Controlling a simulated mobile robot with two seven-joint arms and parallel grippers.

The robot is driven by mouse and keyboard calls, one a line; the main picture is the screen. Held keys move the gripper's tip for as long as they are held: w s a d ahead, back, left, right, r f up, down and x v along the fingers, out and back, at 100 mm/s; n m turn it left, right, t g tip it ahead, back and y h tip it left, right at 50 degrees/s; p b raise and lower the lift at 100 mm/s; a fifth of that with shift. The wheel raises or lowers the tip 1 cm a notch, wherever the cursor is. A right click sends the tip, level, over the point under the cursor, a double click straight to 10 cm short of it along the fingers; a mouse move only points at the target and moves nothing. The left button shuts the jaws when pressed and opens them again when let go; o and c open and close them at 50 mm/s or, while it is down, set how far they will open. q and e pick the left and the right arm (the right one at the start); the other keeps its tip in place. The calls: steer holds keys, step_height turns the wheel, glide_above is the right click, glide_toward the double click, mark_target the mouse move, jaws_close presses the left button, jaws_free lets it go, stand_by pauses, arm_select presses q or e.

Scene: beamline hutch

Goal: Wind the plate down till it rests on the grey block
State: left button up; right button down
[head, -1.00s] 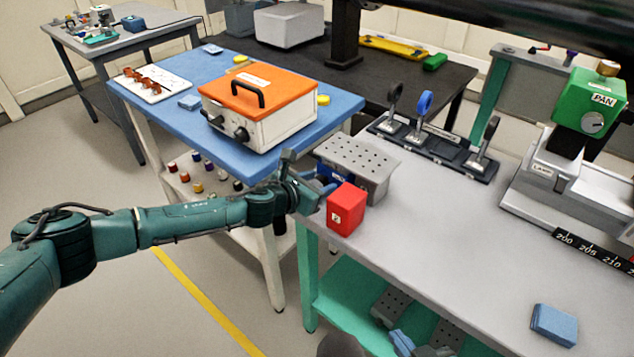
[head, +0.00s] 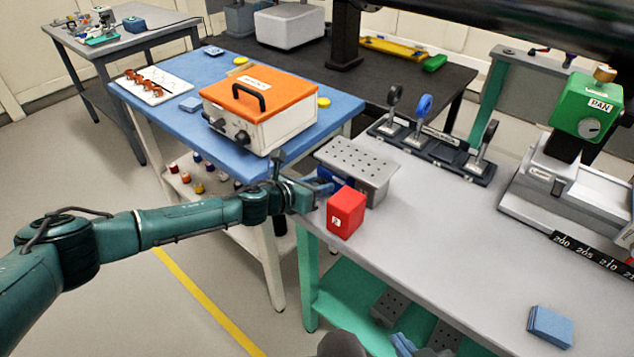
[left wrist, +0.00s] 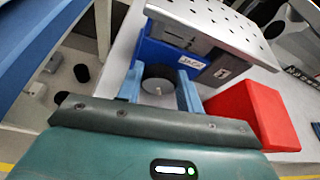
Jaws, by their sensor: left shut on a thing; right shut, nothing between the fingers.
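The perforated grey plate (head: 357,161) sits level on top of the blue jack (left wrist: 166,54), at the left end of the grey bench. The grey block (left wrist: 229,69) stands beside the jack under the plate; I cannot tell whether a gap is left between them. My left gripper (head: 312,192) is at the jack's near-left side. In the left wrist view its blue fingers (left wrist: 158,92) are shut on the jack's dark round knob (left wrist: 159,75).
A red block (head: 347,212) stands close to the right of my left gripper. A dark rack of round holders (head: 432,148) is behind the plate. An orange-lidded box (head: 258,107) stands on the blue table to the left. The bench's middle is clear.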

arm_select(q)
steer(key=shift+w+a+f+n+g+h, duration=0.1)
steer(key=shift+n+g+h, duration=0.15)
steer(key=shift+n+h, duration=0.35)
steer(key=shift+w+a+n+g+h, duration=0.1)
steer(key=shift+n+g+h, duration=0.25)
steer(key=shift+n, duration=0.45)
steer(key=o, duration=1)
steer(key=v, duration=1.3)
steer(key=shift+s+a, duration=0.1)
steer(key=shift+s, duration=0.05)
